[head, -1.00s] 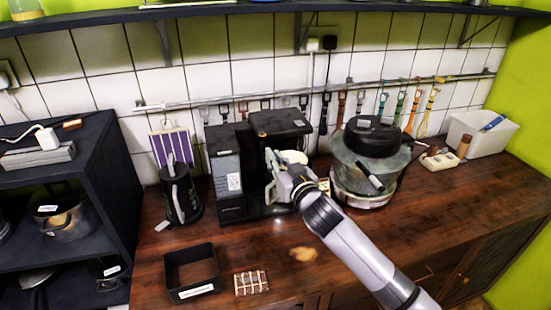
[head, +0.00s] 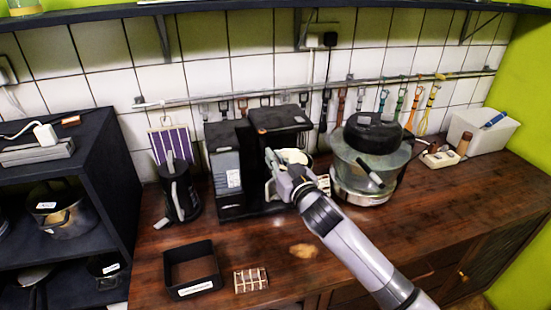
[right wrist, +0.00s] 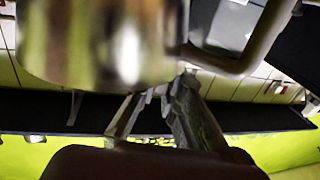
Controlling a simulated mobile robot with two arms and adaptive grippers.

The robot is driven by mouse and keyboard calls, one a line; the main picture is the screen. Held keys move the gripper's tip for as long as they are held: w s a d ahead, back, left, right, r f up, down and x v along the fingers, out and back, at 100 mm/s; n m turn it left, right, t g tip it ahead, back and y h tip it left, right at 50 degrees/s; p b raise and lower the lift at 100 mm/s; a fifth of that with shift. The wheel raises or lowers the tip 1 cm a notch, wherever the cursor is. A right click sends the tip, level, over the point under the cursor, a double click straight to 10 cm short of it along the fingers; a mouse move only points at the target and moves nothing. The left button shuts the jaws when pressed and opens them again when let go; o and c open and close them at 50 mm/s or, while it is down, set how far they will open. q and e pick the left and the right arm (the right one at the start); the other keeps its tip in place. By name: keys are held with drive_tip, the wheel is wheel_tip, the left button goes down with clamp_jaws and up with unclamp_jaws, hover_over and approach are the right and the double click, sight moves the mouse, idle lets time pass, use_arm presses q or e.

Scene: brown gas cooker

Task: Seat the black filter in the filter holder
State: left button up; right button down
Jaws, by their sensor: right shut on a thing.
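A black coffee machine (head: 226,172) stands against the tiled wall, with its brew head (head: 280,121) at its right. My right gripper (head: 272,174) is in front of the machine, below the brew head, and is shut. In the right wrist view, its fingers (right wrist: 165,92) meet at the lower edge of a shiny round vessel (right wrist: 95,45) with a looped handle (right wrist: 262,45). A pale round rim (head: 293,157) shows just behind the gripper in the head view. I cannot make out the black filter or tell whether this vessel is the filter holder. My left gripper is not in view.
An open black tray (head: 192,268) and a small slatted block (head: 251,280) lie at the front left. The right of the worktop is mostly clear.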

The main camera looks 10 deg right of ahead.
drive_tip(key=shift+f, duration=0.1)
drive_tip(key=c, duration=1.6)
unclamp_jaws()
drive_tip(key=shift+c, duration=0.2)
drive_tip(key=v, duration=1.2)
